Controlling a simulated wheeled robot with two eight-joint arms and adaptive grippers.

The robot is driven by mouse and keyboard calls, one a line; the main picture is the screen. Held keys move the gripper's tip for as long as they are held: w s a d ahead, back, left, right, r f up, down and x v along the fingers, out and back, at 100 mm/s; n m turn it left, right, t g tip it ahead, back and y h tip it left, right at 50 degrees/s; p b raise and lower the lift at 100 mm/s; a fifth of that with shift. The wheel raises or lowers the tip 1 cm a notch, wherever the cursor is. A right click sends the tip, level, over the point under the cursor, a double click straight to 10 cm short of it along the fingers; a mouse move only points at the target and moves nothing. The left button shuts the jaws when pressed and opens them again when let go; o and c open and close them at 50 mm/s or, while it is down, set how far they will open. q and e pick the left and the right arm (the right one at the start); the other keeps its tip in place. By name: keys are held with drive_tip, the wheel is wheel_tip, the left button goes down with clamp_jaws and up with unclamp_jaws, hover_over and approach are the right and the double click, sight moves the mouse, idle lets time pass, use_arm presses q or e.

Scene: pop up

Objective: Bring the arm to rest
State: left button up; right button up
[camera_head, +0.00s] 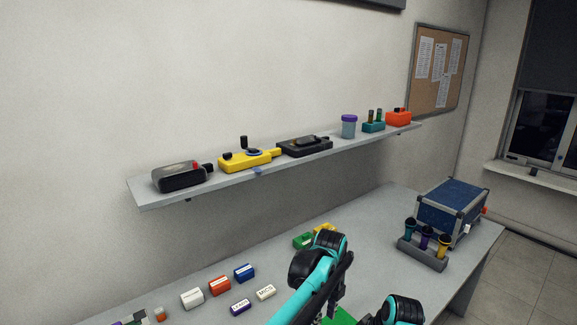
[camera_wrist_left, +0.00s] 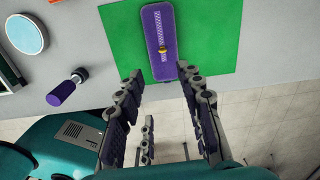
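My left gripper (camera_wrist_left: 161,79) is open in the left wrist view, with nothing between its fingers. Past its fingertips, a purple case with a zipper (camera_wrist_left: 168,57) lies on a green mat (camera_wrist_left: 215,35). In the head view a teal and black arm of mine (camera_head: 318,272) reaches over the grey table. A second teal and black part of mine (camera_head: 403,309) shows at the bottom edge. A corner of the green mat (camera_head: 341,316) shows between them. The arm hides part of the table there. I cannot make out my right gripper in either view.
Several small coloured blocks (camera_head: 219,286) lie on the table at left. A rack with coloured tubes (camera_head: 421,252) and a blue case (camera_head: 450,207) stand at right. A wall shelf (camera_head: 150,196) holds several devices. A purple-handled item (camera_wrist_left: 63,92) lies beside the mat.

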use_arm(q)
drive_tip(key=s+a+r+n+t, duration=0.1)
drive_tip(key=s+a+r+n, duration=0.3)
drive_tip(key=a+n, duration=0.3)
drive_tip(key=s+a+r+n+t, duration=0.2)
drive_tip(key=s+a+r+n, duration=0.25)
drive_tip(key=a, duration=0.35)
drive_tip(key=s+a+f+n+t, duration=0.2)
drive_tip(key=s+a+n, duration=0.4)
drive_tip(key=s+n, duration=0.1)
drive_tip(key=s+a+f+n+t, duration=0.2)
drive_tip(key=s+a+n, duration=0.4)
drive_tip(key=n, duration=0.3)
drive_tip(key=shift+s+a+f, duration=0.35)
drive_tip(key=shift+s+f, duration=0.15)
drive_tip(key=shift+f, duration=0.05)
use_arm(e)
drive_tip(key=s+r+m+t+h, duration=0.2)
drive_tip(key=s+r+m+t, duration=0.2)
drive_tip(key=s, duration=1)
wheel_tip(320, 180, up, 3)
drive_tip(key=m, duration=0.3)
drive_tip(key=shift+d+r, duration=0.15)
drive_tip(key=shift+d, duration=0.1)
